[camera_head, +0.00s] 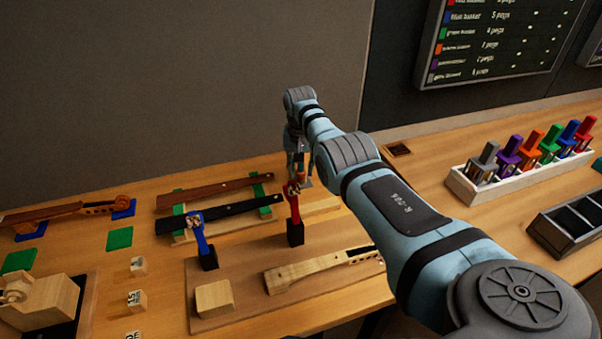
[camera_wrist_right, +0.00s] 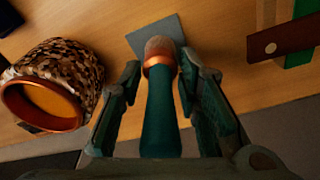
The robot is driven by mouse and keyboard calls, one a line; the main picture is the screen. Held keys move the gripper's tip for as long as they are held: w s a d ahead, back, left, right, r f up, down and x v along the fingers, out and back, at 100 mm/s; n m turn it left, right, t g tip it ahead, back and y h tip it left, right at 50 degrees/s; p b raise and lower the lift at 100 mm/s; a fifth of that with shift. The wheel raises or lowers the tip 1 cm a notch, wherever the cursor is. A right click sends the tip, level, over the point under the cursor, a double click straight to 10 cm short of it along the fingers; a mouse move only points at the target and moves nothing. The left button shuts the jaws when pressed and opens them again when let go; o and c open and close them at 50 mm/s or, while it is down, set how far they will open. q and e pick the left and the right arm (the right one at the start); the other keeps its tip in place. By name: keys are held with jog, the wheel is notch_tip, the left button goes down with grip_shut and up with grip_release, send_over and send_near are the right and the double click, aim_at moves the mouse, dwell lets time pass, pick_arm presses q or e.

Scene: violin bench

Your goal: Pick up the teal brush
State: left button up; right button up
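The teal brush shows in the right wrist view, with a teal handle (camera_wrist_right: 161,115), a copper collar and pale brown bristles. Its bristle end is over a grey square (camera_wrist_right: 143,38) on the bench, and its handle runs toward the camera. My right gripper (camera_wrist_right: 160,85) has one finger on each side of the brush, with narrow gaps showing, so it looks open around it. In the head view my right gripper (camera_head: 299,168) points down at the back of the bench, and I cannot make out the brush there. My left gripper is out of view.
A speckled pot (camera_wrist_right: 62,80) stands close beside the brush in the right wrist view. A red clamp (camera_head: 293,215), a blue clamp (camera_head: 203,243) and dark fingerboards (camera_head: 225,213) are near the gripper. A white rack (camera_head: 510,180) of coloured-handled items stands right.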

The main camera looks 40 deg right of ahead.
grip_shut()
jog(key=shift+r, duration=0.35)
notch_tip(320, 180, up, 6)
jog(key=p, duration=0.2)
jog(key=shift+w+f+p, duration=0.1)
jog(key=shift+f+p, duration=0.05)
jog(key=shift+p, duration=0.2)
notch_tip(320, 180, up, 14)
jog(key=p, duration=0.1)
jog(key=shift+f+p, duration=0.15)
jog(key=shift+p, duration=0.25)
